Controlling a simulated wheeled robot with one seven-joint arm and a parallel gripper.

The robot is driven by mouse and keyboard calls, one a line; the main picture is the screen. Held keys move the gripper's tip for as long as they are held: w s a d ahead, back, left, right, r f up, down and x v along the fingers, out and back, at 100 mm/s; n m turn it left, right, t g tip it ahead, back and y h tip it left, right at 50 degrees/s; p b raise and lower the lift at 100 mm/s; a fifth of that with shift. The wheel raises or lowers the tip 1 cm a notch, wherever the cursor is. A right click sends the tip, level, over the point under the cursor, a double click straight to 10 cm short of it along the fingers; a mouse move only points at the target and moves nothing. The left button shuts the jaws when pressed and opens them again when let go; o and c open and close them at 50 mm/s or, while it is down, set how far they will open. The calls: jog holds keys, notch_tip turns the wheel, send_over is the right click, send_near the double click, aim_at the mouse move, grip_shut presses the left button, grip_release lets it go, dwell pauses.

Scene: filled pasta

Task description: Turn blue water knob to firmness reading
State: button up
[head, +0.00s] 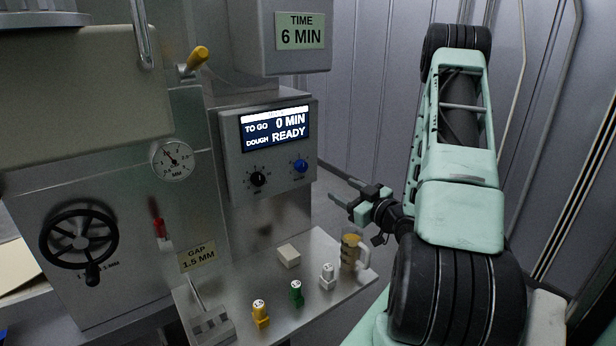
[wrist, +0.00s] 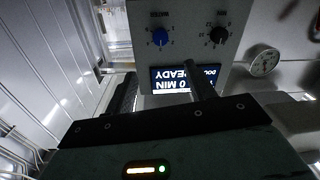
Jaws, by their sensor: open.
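The blue knob (head: 300,166) is on the right of the grey control box, below its display, with a small dial scale around it. The display (head: 275,129) reads "TO GO 0 MIN" and "DOUGH READY". My gripper (head: 346,192) is open and empty, to the right of the control box and a little lower than the blue knob. In the wrist view my gripper's fingers (wrist: 160,75) are apart, with the display between and beyond them. Nothing touches the knob.
A black knob (head: 257,179) sits left of the blue one. Below, a metal shelf (head: 328,248) holds a mug (head: 351,251), a pale block (head: 289,256) and white, green and yellow small pieces. A handwheel (head: 79,243) and gauge (head: 171,160) are at left.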

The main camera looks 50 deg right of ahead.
jog(key=w+b, duration=0.1)
jog(key=b, duration=0.9)
send_near(304, 168)
jog(key=w, duration=0.2)
jog(key=w+d, duration=0.1)
jog(key=w, duration=0.5)
jog(key=shift+d, duration=0.2)
jog(key=shift+s, duration=0.1)
jog(key=shift+c, duration=0.3)
jog(key=shift+f, duration=0.1)
jog(key=c, duration=0.9)
